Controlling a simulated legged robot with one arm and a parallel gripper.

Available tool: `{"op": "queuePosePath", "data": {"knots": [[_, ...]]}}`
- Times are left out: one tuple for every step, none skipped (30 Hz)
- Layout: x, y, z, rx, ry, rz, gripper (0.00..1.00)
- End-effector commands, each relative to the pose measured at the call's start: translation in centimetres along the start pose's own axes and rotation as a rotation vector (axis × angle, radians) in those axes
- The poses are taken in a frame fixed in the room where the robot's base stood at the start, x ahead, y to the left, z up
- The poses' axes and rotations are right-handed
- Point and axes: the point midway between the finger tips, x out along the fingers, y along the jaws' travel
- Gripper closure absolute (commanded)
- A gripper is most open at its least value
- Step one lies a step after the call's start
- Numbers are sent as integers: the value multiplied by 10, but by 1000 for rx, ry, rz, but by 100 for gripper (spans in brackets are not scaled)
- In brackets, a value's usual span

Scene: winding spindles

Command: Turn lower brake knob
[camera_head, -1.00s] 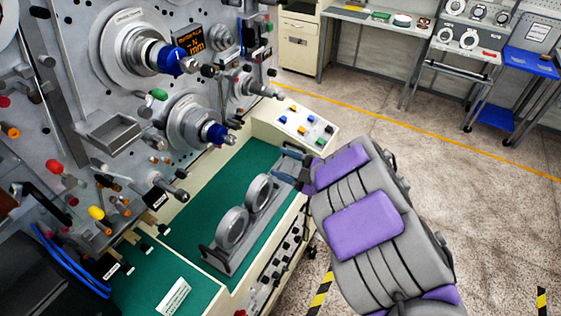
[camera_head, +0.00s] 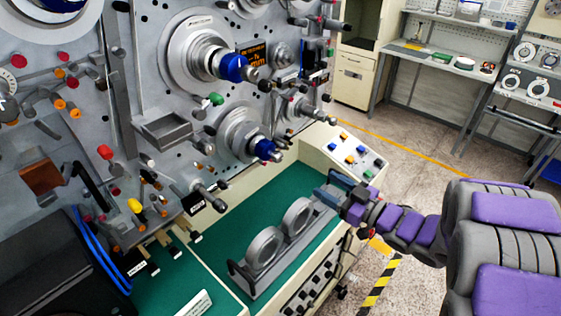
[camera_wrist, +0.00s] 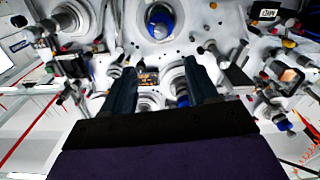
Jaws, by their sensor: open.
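The winding machine carries an upper spindle with a blue knob (camera_head: 232,67) and a lower spindle with a blue knob (camera_head: 263,149). Which part is the lower brake knob is not marked legibly; the lower blue knob is one candidate. My gripper (camera_head: 335,190) is right of and below that knob, over the far end of the green bench, apart from it. In the wrist view, my gripper (camera_wrist: 160,68) has its two dark fingers spread with nothing held. That view appears upside down. It shows a blue knob (camera_wrist: 160,18) at the top, beyond the fingertips.
A stand with two metal rings (camera_head: 264,247) sits on the green bench (camera_head: 222,255), close to my gripper. A button panel (camera_head: 357,152) is behind it. Several levers and coloured knobs project from the panel at left. Open floor (camera_head: 437,285) lies at right.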

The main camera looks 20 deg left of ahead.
Motion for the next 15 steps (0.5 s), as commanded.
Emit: {"op": "queuePosePath", "data": {"knots": [[3,-1,-1,3,2,-2,41],[5,-1,-1,3,3,-3,41],[9,-1,-1,2,3,-3,41],[12,-1,-1,2,4,-3,41],[16,-1,-1,1,3,-4,41],[21,-1,0,1,2,-5,41],[26,-2,0,1,1,-5,41],[30,-2,0,2,1,-5,41],[37,-2,0,2,3,-5,41],[42,-2,0,2,4,-5,41],[47,-2,0,2,4,-5,41],[54,-2,0,2,2,-5,41],[58,-2,1,3,1,-4,41],[63,-2,1,3,0,-4,41],[70,-2,1,2,1,-5,41]]}}
